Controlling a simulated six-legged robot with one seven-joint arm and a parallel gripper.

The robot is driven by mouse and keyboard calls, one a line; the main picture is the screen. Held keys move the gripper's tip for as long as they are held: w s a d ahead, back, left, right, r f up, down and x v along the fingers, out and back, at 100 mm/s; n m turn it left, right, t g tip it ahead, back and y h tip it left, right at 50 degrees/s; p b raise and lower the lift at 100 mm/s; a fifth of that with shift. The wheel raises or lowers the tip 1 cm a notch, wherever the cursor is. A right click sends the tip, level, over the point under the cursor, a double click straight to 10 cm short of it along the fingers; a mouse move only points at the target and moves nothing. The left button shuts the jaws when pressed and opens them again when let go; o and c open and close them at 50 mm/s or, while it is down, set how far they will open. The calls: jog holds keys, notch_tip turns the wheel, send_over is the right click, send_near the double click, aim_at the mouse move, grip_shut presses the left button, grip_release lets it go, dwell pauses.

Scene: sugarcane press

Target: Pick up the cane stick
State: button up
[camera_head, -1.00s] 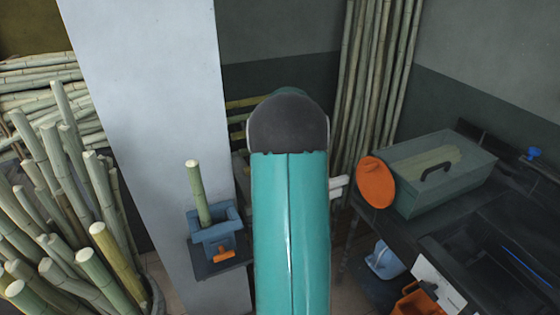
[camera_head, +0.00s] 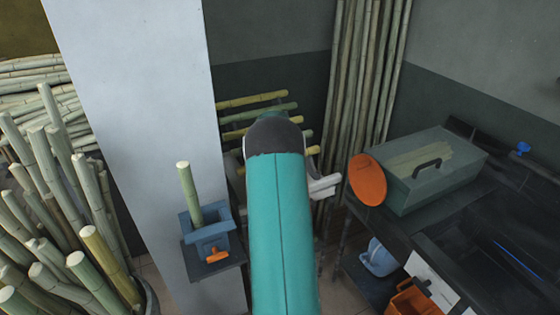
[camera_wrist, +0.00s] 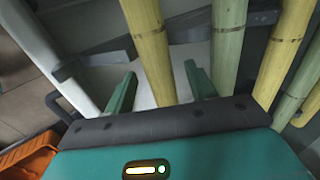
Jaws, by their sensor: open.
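Several cane sticks lie side by side on a rack behind my arm in the head view, with a yellow one (camera_head: 250,100) at the top and a green one (camera_head: 265,114) below it. In the wrist view, my gripper (camera_wrist: 161,70) is open, with its two green fingers apart. A yellow cane stick (camera_wrist: 150,50) runs between the fingers, and I cannot tell whether either finger touches it. A green cane stick (camera_wrist: 228,45) lies just right of the right finger. My arm hides part of the rack and the gripper in the head view.
A grey-white pillar (camera_head: 150,130) stands left of the rack. A blue holder (camera_head: 207,232) with an upright green cane is in front of it. A bench with a green lidded box (camera_head: 435,175) and an orange disc (camera_head: 366,180) stands right. A cane bundle fills the lower left.

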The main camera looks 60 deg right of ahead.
jog(key=c, duration=1.2)
jog(key=shift+r, duration=0.1)
grip_shut()
jog(key=shift+r, duration=0.1)
